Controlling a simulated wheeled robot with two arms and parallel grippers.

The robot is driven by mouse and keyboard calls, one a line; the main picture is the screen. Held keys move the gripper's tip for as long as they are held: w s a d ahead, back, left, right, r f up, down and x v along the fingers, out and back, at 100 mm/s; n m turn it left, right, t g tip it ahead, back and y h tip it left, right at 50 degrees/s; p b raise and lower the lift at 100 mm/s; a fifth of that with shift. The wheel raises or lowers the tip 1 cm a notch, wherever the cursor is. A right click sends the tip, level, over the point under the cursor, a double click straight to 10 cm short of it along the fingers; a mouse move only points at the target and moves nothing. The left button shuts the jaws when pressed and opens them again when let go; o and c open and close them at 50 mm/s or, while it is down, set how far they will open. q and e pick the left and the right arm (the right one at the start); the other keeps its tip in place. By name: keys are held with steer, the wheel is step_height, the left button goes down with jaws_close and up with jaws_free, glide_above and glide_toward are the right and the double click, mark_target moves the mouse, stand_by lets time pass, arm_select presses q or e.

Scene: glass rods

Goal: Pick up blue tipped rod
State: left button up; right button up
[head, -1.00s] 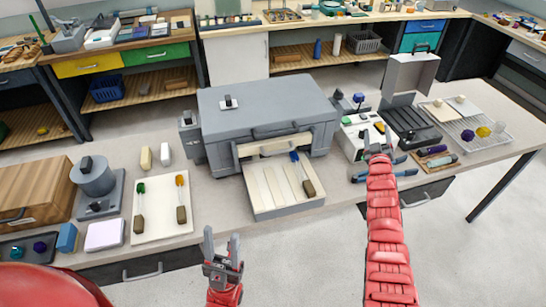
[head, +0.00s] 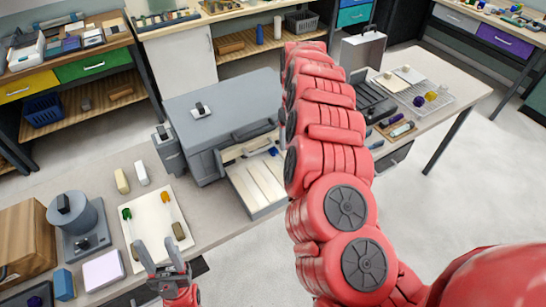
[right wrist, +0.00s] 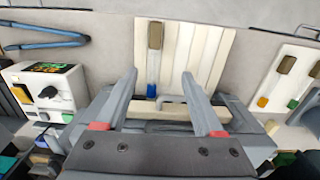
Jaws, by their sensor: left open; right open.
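The blue tipped rod (right wrist: 153,68) lies in the pale slotted tray (right wrist: 190,50) that sticks out from the front of the grey box. In the right wrist view its brown handle points away and its blue end is nearer the box. In the head view only its blue end (head: 273,152) shows; my right arm hides the rest. My right gripper (right wrist: 160,74) is open above the tray, with the rod visible between its fingers and not held. It is hidden in the head view. My left gripper (head: 163,246) is open and empty near the front table edge.
A white board (head: 143,208) with green tipped and orange tipped rods lies left of the grey box (head: 225,100). A grey cylinder device (head: 75,220) stands further left. A wire rack (head: 425,98) and a white device (right wrist: 45,90) stand on the tray's other side.

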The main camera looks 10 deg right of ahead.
step_height(320, 180, down, 10)
steer(key=b, duration=0.4)
steer(key=shift+d+r+b, duration=0.15)
steer(key=shift+b, duration=0.25)
steer(key=shift+w+p, duration=0.2)
steer(key=shift+p, duration=0.75)
steer(key=shift+s+f, duration=0.1)
steer(key=shift+f, duration=0.45)
steer(key=shift+d+f+p, duration=0.2)
steer(key=shift+f+p, duration=0.35)
steer(key=shift+p, duration=0.3)
steer(key=f, duration=0.1)
steer(key=f+p, duration=0.1)
steer(key=shift+d+f, duration=0.25)
steer(key=shift+f, duration=0.15)
steer(key=shift+f+p, duration=0.3)
steer(key=shift+f, duration=0.4)
steer(key=shift+a, duration=0.1)
jaws_close()
